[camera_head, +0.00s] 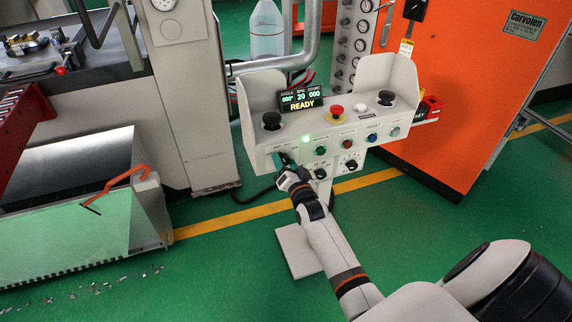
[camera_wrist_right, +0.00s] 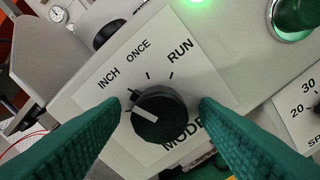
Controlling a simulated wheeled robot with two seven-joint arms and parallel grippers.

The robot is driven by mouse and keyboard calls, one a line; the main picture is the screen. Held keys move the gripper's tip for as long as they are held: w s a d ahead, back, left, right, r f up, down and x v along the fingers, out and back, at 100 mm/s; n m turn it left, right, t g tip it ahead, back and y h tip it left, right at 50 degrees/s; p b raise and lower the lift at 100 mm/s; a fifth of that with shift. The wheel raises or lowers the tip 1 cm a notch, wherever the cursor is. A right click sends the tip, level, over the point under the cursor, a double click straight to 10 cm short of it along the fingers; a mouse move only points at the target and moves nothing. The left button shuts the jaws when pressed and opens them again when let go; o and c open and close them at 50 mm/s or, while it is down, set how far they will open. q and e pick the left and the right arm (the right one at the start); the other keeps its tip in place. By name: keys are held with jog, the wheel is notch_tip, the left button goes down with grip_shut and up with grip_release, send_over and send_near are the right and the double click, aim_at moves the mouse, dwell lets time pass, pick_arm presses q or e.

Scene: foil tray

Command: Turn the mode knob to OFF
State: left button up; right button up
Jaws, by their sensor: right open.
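The mode knob (camera_wrist_right: 160,120) is a black round knob with a white pointer line, on a white plate marked INCH, ONCE, RUN and MODE in the right wrist view. Its pointer aims left and slightly up, below the INCH mark. No OFF label shows; my left-hand finger covers part of the plate there. My right gripper (camera_wrist_right: 160,108) is open, its green fingers on either side of the knob with small gaps. In the head view, my right gripper (camera_head: 284,164) is at the lower left of the control panel's front (camera_head: 262,160) and hides the knob. My left gripper is not in view.
A green button (camera_wrist_right: 295,15) and a numbered dial plate (camera_wrist_right: 302,108) lie to the right of the knob. On the panel are a red emergency button (camera_head: 336,110) and a display (camera_head: 301,97) reading READY. An orange cabinet (camera_head: 470,90) stands behind.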

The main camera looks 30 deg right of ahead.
jog(key=shift+c, duration=0.6)
jog(key=c, duration=0.9)
jog(key=shift+n, duration=0.3)
jog(key=n+p, duration=0.1)
jog(key=n, duration=0.1)
jog(key=shift+n, duration=0.3)
jog(key=shift+n+p, duration=0.5)
jog(key=shift+n, duration=1.8)
jog(key=shift+f, duration=0.1)
jog(key=o, duration=1)
